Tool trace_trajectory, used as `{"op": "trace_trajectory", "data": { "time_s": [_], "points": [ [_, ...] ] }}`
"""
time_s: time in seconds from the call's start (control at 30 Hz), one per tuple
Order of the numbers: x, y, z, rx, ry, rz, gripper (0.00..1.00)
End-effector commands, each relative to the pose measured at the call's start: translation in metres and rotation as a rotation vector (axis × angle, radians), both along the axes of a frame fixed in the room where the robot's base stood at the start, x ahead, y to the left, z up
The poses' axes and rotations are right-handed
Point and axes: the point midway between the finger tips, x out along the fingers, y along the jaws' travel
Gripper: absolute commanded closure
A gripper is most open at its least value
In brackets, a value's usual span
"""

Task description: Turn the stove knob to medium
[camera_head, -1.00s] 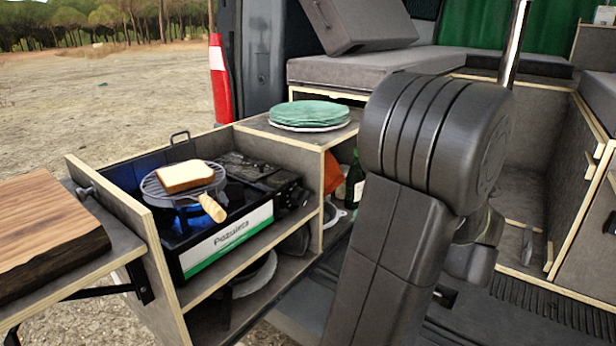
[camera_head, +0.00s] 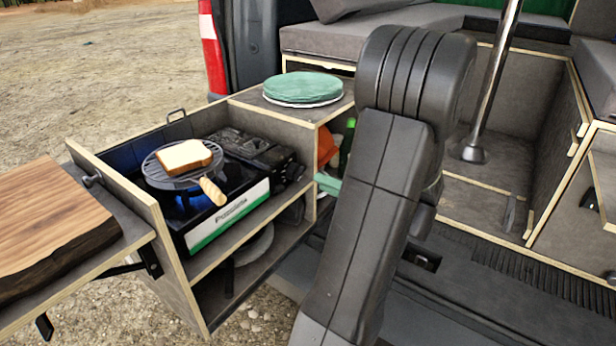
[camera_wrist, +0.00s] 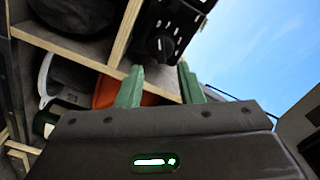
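The portable stove (camera_head: 232,212) sits in the pull-out kitchen box, with a wire grill and a slice of toast over its burner. Its dark control knob (camera_head: 292,172) is at the right end of the front; its setting is too small to read. In the wrist view the black knob (camera_wrist: 160,46) shows just beyond my fingertips. My gripper (camera_wrist: 161,68) has two green fingers spread apart with nothing between them. In the head view a green part of my gripper (camera_head: 328,184) shows right of the stove and below the knob; my arm hides the rest.
The grill's wooden handle (camera_head: 213,191) sticks out over the stove's front. Green plates (camera_head: 303,87) are stacked on the shelf at the back right. A wooden board (camera_head: 50,230) is on the left. A wooden divider (camera_wrist: 125,35) runs near my left finger.

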Motion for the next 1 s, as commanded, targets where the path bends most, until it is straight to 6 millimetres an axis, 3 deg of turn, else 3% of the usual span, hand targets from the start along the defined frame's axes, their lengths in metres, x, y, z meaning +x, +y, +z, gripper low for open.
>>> {"op": "trace_trajectory", "data": {
  "time_s": [0.3, 0.77, 0.93, 1.0],
  "points": [
    [0.028, 0.039, 0.001, 0.000, -0.001, 0.002, 0.66],
    [0.035, 0.047, 0.000, 0.000, 0.000, -0.001, 0.66],
    [0.034, 0.047, 0.000, 0.000, 0.000, -0.001, 0.98],
    [0.034, 0.047, 0.000, 0.000, 0.000, -0.001, 1.00]
  ]
}}
